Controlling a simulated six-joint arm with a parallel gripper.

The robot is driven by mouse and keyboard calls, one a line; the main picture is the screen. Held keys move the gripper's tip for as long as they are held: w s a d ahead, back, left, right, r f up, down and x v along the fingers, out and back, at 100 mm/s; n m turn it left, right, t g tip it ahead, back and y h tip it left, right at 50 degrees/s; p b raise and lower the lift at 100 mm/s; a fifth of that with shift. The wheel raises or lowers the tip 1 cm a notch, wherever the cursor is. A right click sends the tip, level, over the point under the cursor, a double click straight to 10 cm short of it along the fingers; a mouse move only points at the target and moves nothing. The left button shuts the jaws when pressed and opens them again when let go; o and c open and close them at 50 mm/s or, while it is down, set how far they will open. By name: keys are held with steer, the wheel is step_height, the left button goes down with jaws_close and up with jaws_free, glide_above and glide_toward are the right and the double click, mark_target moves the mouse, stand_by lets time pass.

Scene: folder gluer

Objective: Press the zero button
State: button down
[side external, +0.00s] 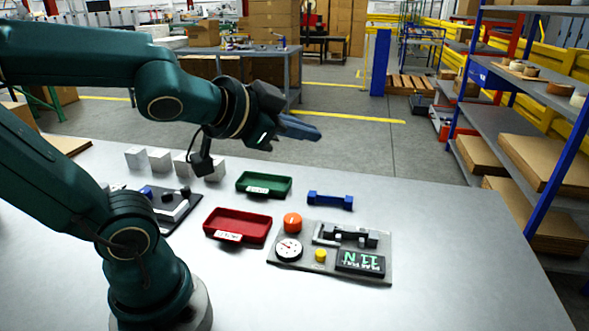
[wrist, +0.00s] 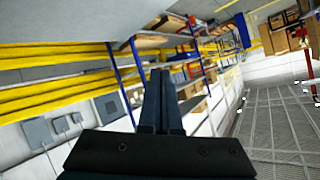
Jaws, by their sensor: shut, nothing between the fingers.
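In the side external view a grey test panel (side external: 300,268) lies on the table. It carries a small yellow button (side external: 320,255), an orange-red knob (side external: 292,222), a round white dial (side external: 288,249), a dark clamp-like fixture (side external: 346,236) and a black display (side external: 360,261) with green characters. No label marking zero is legible on the button. My gripper (side external: 316,132) is shut and empty, held level well above and behind the panel, pointing right. The wrist view shows my shut fingers (wrist: 160,80) aimed at the distant room; the panel is not in that view.
A red tray (side external: 238,222) and a green tray (side external: 264,184) lie left of and behind the panel. A blue dumbbell-shaped part (side external: 330,200) lies behind it. Several pale cubes (side external: 160,160) stand farther left. The table's right side (side external: 450,240) is clear. Blue shelving (side external: 540,100) stands beyond.

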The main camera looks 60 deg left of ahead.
steer(key=w+d+r+m+t+h, duration=0.1)
steer(key=w+r+m+t+h, duration=0.15)
steer(key=w+m, duration=0.25)
steer(key=m+g+h, duration=0.6)
steer(key=m+g, duration=0.2)
steer(key=m, duration=0.2)
glide_above(321, 255)
step_height(321, 255, down, 13)
steer(key=shift+s+a+f+n+t, duration=0.15)
steer(key=shift+a+f, duration=0.05)
steer(key=shift+a, duration=0.2)
steer(key=shift+s+a+f+n+t, duration=0.1)
steer(key=shift+a+f+n, duration=0.05)
steer(key=shift+a, duration=0.2)
steer(key=shift+f, duration=4.4)
steer(key=shift+f, duration=0.1)
steer(key=shift+f, duration=0.3)
